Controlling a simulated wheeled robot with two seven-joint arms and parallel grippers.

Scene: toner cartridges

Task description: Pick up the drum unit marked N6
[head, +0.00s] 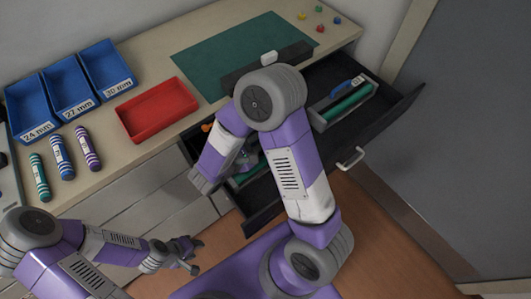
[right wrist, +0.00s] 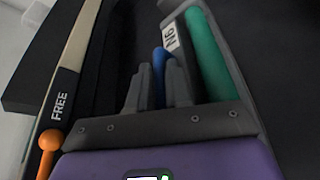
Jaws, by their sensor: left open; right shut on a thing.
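The drum unit marked N6 (right wrist: 208,55) fills the right of the right wrist view, with a green roller, a grey frame, a white N6 label and a blue handle (right wrist: 158,72). My right gripper (right wrist: 154,82) is shut on the blue handle. In the head view this unit (head: 247,177) lies in the open drawer, mostly hidden by my right arm. My right gripper (head: 246,157) shows only partly there. My left gripper (head: 192,255) is open and empty, low in front of the cabinet.
Another drum unit (head: 346,104) with a blue handle lies in the drawer's right part. An orange knob (right wrist: 48,140) stands by a strip reading FREE (right wrist: 60,105). The counter holds a red tray (head: 157,110), blue bins (head: 72,90), striped tubes (head: 62,157) and a green mat (head: 222,52).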

